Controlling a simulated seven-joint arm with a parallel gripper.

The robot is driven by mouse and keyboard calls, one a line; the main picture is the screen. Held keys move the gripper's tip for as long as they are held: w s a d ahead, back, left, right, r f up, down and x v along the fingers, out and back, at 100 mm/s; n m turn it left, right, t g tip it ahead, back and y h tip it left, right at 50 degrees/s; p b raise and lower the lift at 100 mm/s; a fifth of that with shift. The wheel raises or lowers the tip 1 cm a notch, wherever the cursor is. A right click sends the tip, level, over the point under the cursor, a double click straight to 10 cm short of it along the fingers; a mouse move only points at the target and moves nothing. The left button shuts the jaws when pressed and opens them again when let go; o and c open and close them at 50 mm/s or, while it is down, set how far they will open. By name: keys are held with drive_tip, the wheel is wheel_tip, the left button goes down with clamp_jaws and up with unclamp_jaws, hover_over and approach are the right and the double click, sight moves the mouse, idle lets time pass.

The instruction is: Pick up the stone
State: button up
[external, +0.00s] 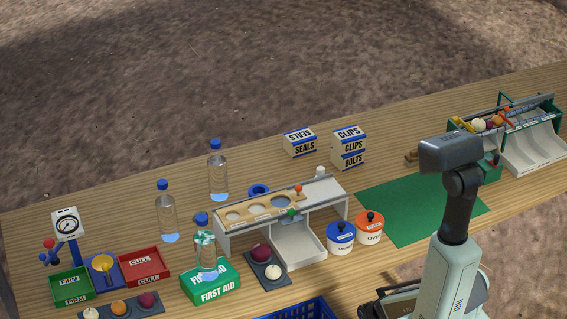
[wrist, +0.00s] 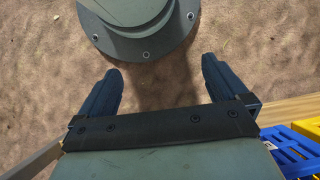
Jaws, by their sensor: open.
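My gripper (wrist: 158,68) shows in the wrist view with its two dark fingers wide apart and nothing between them. It points down at bare ground next to my round base. In the external view my arm stands at the right front of the table, and I cannot make out the fingers there. I cannot pick out the stone for certain. A small brown lump (external: 411,157) lies by the green mat, partly hidden behind my arm. Several round items (external: 493,122) sit on the green-framed elevator (external: 537,153) at the far right, too small to tell apart.
A white sizing stand (external: 335,205) is mid-table, with two lidded pots (external: 354,233) beside it. Bottles (external: 167,218), a first-aid box (external: 212,284) and red and green trays (external: 145,266) fill the left. A blue crate (wrist: 296,158) is near my gripper. The green mat (external: 400,213) is clear.

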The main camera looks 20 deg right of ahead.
drive_tip(key=s+d+r, duration=0.1)
drive_tip(key=s+d, duration=0.3)
drive_tip(key=d, duration=0.1)
drive_tip(key=shift+d+g+h, duration=0.25)
drive_tip(key=shift+g+h, duration=0.05)
drive_tip(key=shift+g, duration=0.1)
drive_tip(key=c, duration=0.4)
drive_tip(key=shift+o, duration=0.2)
drive_tip(key=shift+w, duration=0.1)
